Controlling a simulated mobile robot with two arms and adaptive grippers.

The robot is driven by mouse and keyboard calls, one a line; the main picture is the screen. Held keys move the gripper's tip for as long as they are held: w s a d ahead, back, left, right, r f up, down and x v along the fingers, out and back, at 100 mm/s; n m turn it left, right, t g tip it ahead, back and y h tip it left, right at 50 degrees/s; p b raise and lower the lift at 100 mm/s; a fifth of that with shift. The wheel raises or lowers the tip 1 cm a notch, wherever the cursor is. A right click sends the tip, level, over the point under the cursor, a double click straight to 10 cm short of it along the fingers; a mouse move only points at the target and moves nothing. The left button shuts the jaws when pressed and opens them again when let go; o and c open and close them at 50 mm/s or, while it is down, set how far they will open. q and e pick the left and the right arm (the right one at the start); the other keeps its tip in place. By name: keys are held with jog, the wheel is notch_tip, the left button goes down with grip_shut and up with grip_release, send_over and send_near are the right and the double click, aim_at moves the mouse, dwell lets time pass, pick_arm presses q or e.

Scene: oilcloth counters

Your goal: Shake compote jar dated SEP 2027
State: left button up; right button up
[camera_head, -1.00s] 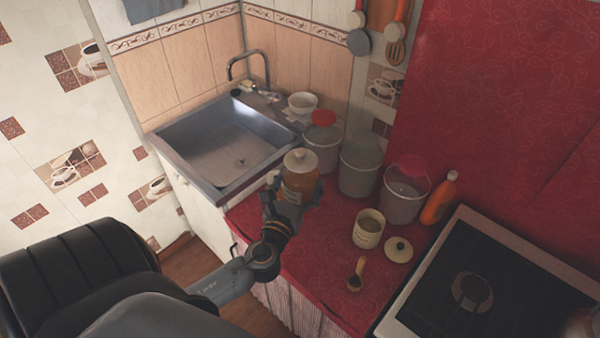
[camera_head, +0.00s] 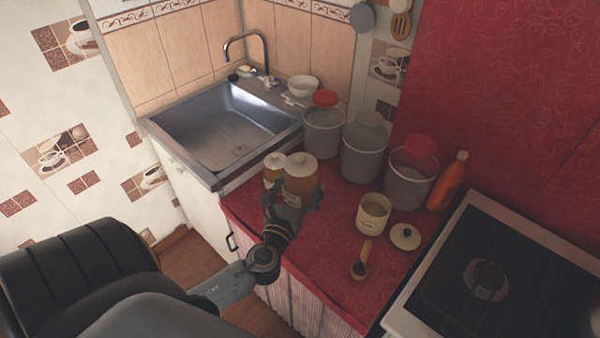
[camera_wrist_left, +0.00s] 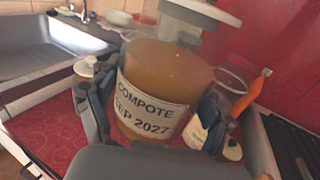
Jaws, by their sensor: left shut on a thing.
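The compote jar (camera_head: 303,178) has amber contents and a pale lid. In the left wrist view its label (camera_wrist_left: 146,108) reads "COMPOTE" and "SEP 2027", the first letter of the date partly covered. My left gripper (camera_head: 292,196) is shut around the jar's sides, one finger on each side in the wrist view (camera_wrist_left: 152,100). The jar looks roughly upright in the head view; whether its base touches the counter is hidden. A second similar jar (camera_head: 271,178) stands just left of it, partly covered by the gripper. My right gripper is not in view.
The red counter (camera_head: 325,265) holds three buckets (camera_head: 362,150) behind the jar. A cream canister (camera_head: 373,213), its lid (camera_head: 405,236), a scoop (camera_head: 361,262) and an orange bottle (camera_head: 447,182) are to the right. The sink (camera_head: 225,130) is at left, the stove (camera_head: 480,270) at right.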

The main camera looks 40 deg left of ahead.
aim_at(300, 155)
pick_arm(q)
jog(key=shift+f, duration=0.4)
jog(key=shift+r, duration=0.2)
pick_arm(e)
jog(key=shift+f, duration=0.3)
pick_arm(q)
notch_tip(300, 155, up, 11)
jog(key=p, duration=1)
jog(key=shift+r+p, duration=0.1)
jog(key=shift+p, duration=0.25)
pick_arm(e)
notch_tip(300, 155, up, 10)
pick_arm(q)
jog(key=shift+f, duration=0.2)
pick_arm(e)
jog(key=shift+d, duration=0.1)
pick_arm(q)
notch_tip(300, 155, down, 11)
jog(key=b, duration=1)
jog(key=shift+f, duration=0.15)
jog(key=shift+r, duration=0.2)
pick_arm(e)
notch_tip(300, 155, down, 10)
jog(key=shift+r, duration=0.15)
